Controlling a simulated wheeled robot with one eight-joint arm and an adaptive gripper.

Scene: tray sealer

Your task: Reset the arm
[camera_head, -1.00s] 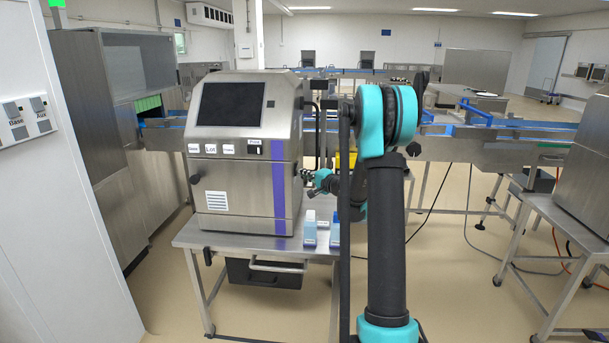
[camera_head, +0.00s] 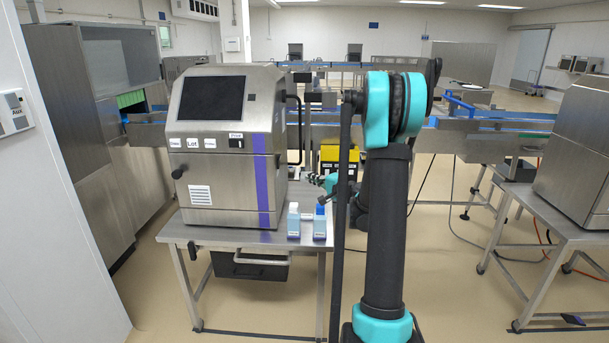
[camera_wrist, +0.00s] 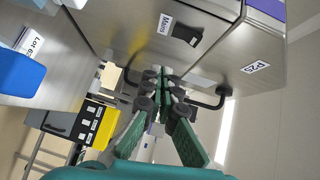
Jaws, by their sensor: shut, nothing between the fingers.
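My arm (camera_head: 385,225) stands upright at the centre right of the head view, with teal joints and black links. Its far part reaches behind it toward the steel machine's right side. My gripper (camera_wrist: 161,75) has green fingers that meet at their tips, shut and empty, in the wrist view. It points along the machine's side, close to a black bar handle (camera_wrist: 215,103). In the head view the gripper is small and partly hidden behind my arm.
The steel machine (camera_head: 215,165) with a dark screen stands on a steel table (camera_head: 250,237). Two small blue-and-white bottles stand at its right: one (camera_head: 293,222) and another (camera_head: 319,225). A yellow-and-black box (camera_head: 337,155) is behind. A second table (camera_head: 560,235) is at right; open floor lies between.

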